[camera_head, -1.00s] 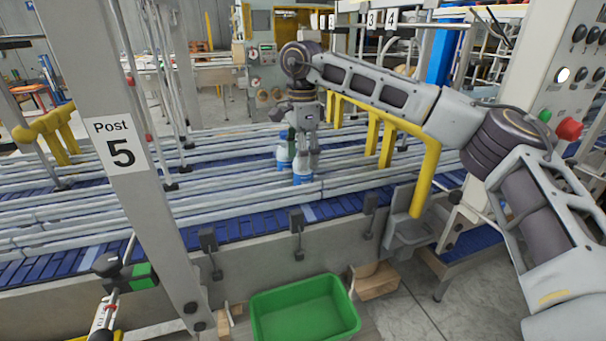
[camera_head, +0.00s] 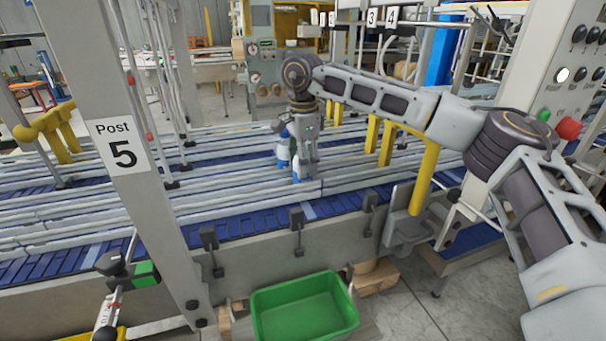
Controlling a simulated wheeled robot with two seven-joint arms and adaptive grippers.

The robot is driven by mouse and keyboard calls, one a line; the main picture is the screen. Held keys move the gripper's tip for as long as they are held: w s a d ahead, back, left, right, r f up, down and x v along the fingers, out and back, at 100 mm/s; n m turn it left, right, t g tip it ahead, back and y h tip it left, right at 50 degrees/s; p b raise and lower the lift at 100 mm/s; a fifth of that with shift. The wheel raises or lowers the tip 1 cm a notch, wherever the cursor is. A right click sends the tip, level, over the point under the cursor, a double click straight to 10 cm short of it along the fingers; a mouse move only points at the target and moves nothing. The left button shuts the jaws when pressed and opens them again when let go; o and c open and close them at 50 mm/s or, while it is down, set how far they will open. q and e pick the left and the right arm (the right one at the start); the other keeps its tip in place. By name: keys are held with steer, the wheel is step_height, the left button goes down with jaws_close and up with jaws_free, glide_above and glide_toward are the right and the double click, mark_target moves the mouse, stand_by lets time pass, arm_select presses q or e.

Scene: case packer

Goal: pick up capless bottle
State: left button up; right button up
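Two small white-and-blue bottles stand on the conveyor near the middle of the head view. One bottle (camera_head: 283,153) is farther back and to the left; the other bottle (camera_head: 297,172) is nearer. Whether either has a cap is too small and covered to tell. My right gripper (camera_head: 305,156) points down over the conveyor, right at the bottles, its fingers overlapping the nearer one in the picture. Its finger gap is not clear, so I cannot tell whether it grips a bottle. My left gripper is out of view.
Metal guide rails (camera_head: 150,215) run along the blue conveyor (camera_head: 235,228). A post marked 5 (camera_head: 122,150) stands at the left. Yellow brackets (camera_head: 425,180) stand right of the gripper. An empty green crate (camera_head: 303,310) sits below the conveyor's front. A control panel (camera_head: 575,75) is at right.

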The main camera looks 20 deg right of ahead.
steer(key=c, duration=0.3)
steer(key=shift+r, duration=0.1)
steer(key=shift+c, duration=0.2)
steer(key=shift+r+b, duration=0.85)
steer(key=shift+r, duration=4.1)
